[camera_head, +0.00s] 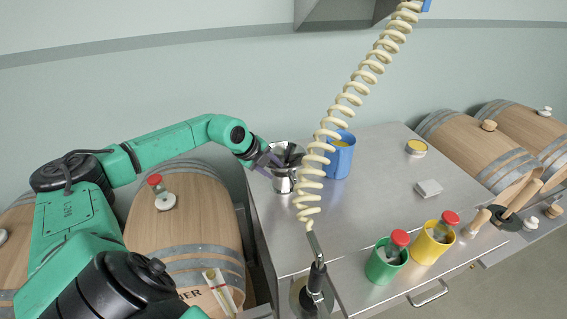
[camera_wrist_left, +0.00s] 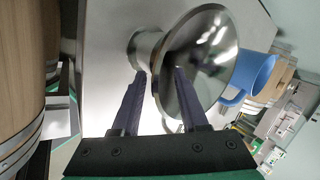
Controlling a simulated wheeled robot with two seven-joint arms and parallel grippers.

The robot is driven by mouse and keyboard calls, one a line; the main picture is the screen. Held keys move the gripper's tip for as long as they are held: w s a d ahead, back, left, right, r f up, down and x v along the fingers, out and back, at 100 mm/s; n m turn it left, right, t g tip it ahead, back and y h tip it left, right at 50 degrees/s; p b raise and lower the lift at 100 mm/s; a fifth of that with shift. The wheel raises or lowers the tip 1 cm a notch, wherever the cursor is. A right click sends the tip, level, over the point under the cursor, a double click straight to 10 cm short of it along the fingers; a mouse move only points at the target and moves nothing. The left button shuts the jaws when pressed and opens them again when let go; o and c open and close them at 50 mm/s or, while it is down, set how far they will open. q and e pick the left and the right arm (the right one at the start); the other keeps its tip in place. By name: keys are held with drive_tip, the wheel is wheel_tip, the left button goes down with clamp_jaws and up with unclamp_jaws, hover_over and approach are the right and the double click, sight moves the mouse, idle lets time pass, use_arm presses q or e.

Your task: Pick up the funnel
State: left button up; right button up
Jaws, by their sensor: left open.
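The funnel is a shiny steel piece with a wide flared mouth and a narrower neck. In the head view the funnel (camera_head: 284,184) stands at the left side of the steel bench, mouth up. My left gripper (camera_head: 272,162) reaches it from the left, beside it. In the left wrist view the funnel (camera_wrist_left: 208,52) lies just ahead. My left gripper (camera_wrist_left: 160,74) is open, with one finger overlapping the flared part and the other near the foot end. The neck shows between the fingers; contact cannot be told. My right gripper is not in view.
A blue jug (camera_head: 341,158) stands right behind the funnel. A cream coiled hose (camera_head: 352,95) hangs in front of it. Green (camera_head: 384,266) and yellow (camera_head: 428,248) pots stand near the front edge. Barrels (camera_head: 180,225) flank the bench (camera_head: 375,200), whose middle is mostly clear.

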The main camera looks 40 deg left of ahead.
use_arm(q)
drive_tip(key=shift+s, duration=0.1)
clamp_jaws()
idle(1.2)
